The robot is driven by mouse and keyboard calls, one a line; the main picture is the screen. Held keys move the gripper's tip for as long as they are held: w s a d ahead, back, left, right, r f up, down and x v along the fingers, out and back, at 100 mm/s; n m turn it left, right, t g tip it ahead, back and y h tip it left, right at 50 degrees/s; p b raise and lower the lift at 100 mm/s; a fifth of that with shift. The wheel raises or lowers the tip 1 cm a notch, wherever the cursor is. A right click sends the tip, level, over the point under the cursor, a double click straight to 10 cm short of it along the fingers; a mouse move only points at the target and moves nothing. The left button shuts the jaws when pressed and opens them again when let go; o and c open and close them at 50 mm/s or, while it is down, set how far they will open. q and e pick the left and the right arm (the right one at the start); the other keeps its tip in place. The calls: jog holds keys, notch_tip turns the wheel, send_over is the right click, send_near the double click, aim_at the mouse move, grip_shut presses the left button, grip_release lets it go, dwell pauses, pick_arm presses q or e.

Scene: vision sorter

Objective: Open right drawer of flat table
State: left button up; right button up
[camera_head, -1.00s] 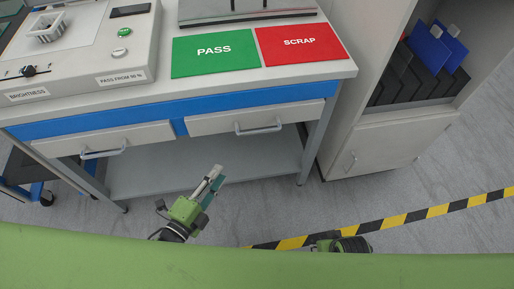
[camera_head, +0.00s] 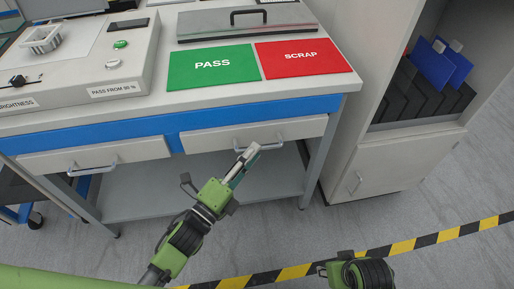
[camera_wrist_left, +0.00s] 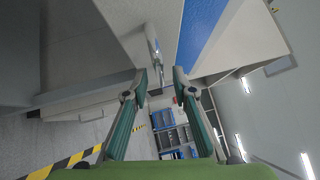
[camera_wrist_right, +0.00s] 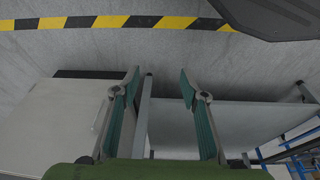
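The flat table (camera_head: 112,118) has a blue band under its top and two white drawers, both looking closed. The right drawer (camera_head: 208,141) has a grey bar handle (camera_head: 276,143). My left gripper (camera_head: 247,156) points up at this handle in the head view and overlaps its left part. In the left wrist view the handle (camera_wrist_left: 152,42) lies ahead of the open fingertips (camera_wrist_left: 160,80), a little left of the middle; I see no grip on it. My right gripper (camera_wrist_right: 160,82) is open and empty over the floor; its fingers are hidden in the head view.
The left drawer (camera_head: 140,151) has its own handle. A white cabinet (camera_head: 390,165) with dark and blue panels stands right of the table. The table has a lower shelf (camera_head: 150,197). Striped tape (camera_head: 400,247) crosses the open floor in front.

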pick_arm(q)
jog(key=x, duration=0.2)
jog(key=shift+w+d, duration=0.2)
jog(key=shift+w, duration=0.2)
pick_arm(e)
jog(key=shift+w+r, duration=0.1)
jog(key=shift+r, duration=0.25)
jog(key=shift+r, duration=0.1)
pick_arm(q)
grip_shut()
